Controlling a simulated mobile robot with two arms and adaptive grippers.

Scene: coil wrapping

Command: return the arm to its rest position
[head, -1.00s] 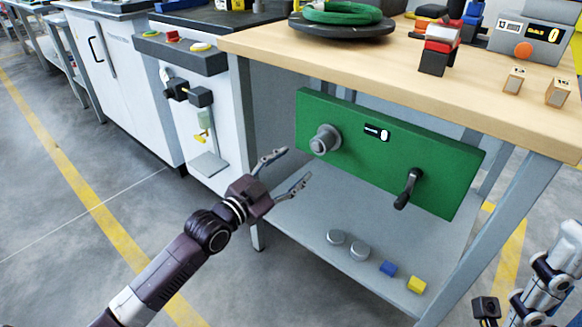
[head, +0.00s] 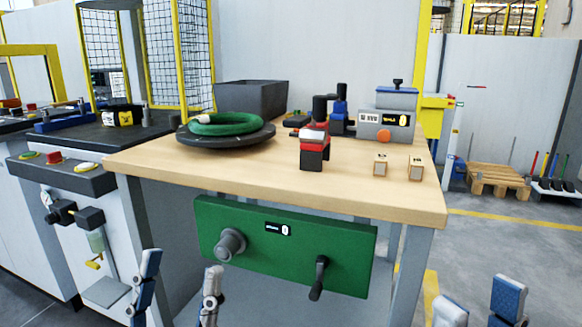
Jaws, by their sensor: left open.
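My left gripper (head: 178,285) shows at the bottom left of the head view, its two fingers pointing up and spread apart with nothing between them. It is in front of the table, low and to the left of the green panel (head: 345,255). My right gripper (head: 480,301) shows at the bottom right. Only its fingertips are in view, apart and with nothing seen between them. The rest of both arms is below the picture.
The wooden table (head: 270,180) carries a green coil (head: 224,124) on a dark turntable, a red and black block stack (head: 314,150), a grey display device (head: 388,120) and two small wooden blocks. A pallet (head: 495,180) lies at the right.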

